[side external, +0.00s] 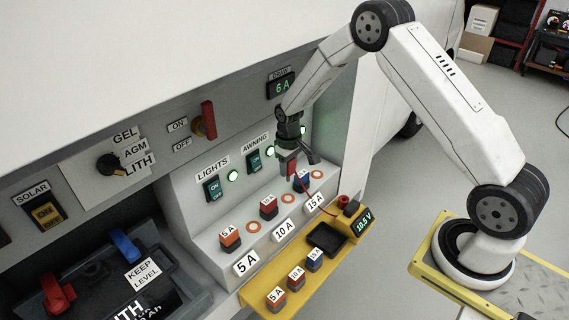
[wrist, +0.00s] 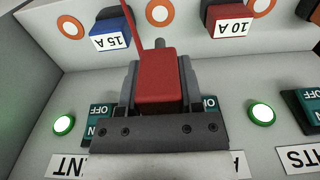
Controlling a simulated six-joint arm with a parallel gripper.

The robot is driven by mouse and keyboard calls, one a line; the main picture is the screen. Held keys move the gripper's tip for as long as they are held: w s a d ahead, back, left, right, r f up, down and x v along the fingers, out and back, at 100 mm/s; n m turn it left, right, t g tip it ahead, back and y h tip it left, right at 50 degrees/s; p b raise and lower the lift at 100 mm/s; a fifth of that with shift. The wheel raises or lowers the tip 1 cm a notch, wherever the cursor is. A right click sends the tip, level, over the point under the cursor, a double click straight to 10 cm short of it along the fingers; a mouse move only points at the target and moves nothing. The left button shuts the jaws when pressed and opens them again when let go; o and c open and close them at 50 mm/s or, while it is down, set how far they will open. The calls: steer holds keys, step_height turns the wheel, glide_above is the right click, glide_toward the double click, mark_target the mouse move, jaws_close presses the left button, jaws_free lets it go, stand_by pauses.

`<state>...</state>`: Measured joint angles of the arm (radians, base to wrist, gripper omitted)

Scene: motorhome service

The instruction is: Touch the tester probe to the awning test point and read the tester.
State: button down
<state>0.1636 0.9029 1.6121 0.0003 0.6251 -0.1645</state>
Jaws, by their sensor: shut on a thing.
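My gripper (side external: 290,160) is shut on the red tester probe (wrist: 158,80), just in front of the switch panel. The probe's grey tip points toward the middle orange ring (wrist: 159,10), between the 15 A and 10 A fuses; this ring also shows in the side view (side external: 288,198). In the wrist view the tip looks short of the ring; I cannot tell the exact gap. A red lead runs from the probe to the yellow tester (side external: 353,209), whose display (side external: 362,224) reads 10.5 V. The AWNING label (side external: 255,139) is above its switch (side external: 255,161).
The 15 A fuse (wrist: 110,34) and 10 A fuse (wrist: 228,20) flank the middle ring. Other rings (side external: 253,227) sit along the ledge. Spare fuses stand on the yellow tray (side external: 252,290). The draw display (side external: 281,87) reads 6 A. Green lamps (side external: 233,175) are lit.

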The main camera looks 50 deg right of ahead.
mark_target(288, 180)
steer(key=shift+f, duration=0.2)
steer(key=shift+f, duration=2.65)
steer(key=shift+f, duration=0.7)
steer(key=shift+r, duration=0.15)
stand_by(0.9)
steer(key=shift+r, duration=3.85)
steer(key=shift+a+r, duration=0.1)
steer(key=shift+s+a+r, duration=0.3)
steer(key=shift+a+r, duration=0.05)
steer(key=shift+r, duration=0.1)
steer(key=s+a+r, duration=0.7)
steer(key=s+r, duration=0.1)
steer(key=r, duration=0.1)
steer(key=shift+s, duration=0.35)
